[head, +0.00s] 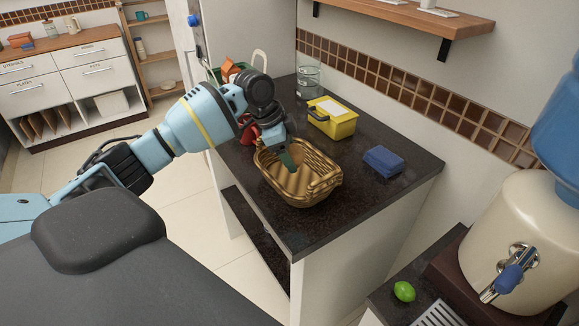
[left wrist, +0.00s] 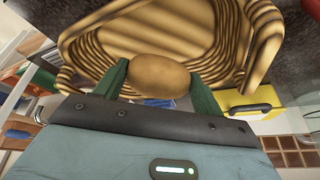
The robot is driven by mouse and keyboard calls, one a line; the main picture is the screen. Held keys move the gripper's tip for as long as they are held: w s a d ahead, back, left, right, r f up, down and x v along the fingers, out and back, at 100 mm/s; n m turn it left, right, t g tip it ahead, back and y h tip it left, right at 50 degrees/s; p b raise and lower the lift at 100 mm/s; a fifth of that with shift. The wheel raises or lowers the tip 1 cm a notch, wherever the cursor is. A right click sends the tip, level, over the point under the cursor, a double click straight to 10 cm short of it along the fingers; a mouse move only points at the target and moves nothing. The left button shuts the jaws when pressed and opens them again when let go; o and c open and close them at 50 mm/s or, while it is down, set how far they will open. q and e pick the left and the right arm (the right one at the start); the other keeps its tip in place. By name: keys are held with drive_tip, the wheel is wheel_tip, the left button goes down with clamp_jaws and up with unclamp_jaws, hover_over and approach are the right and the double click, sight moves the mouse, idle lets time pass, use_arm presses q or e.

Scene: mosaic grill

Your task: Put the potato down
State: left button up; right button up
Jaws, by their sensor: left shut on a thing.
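My left gripper (head: 290,160) reaches over the wicker basket (head: 323,190) on the dark counter, its green fingers pointing down into the basket's opening. In the left wrist view my left gripper (left wrist: 158,84) is shut on the brown potato (left wrist: 157,77), with one green finger on each side of it. The basket (left wrist: 88,55) fills the upper part of that view behind the potato. I cannot tell whether the potato touches the basket. The potato is hidden in the head view. My right gripper is not in view.
A yellow box (head: 335,122) and a blue block (head: 383,161) sit on the counter (head: 400,195) behind and right of the basket. A glass jar (head: 309,78) stands farther back. A red object (head: 250,133) is close beside the gripper. Bare counter lies right of the basket.

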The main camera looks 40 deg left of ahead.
sight(289, 177)
use_arm(q)
drive_tip(key=shift+f, duration=2.4)
drive_tip(key=shift+f, duration=0.15)
drive_tip(key=o, duration=1.1)
drive_tip(key=v, duration=1.2)
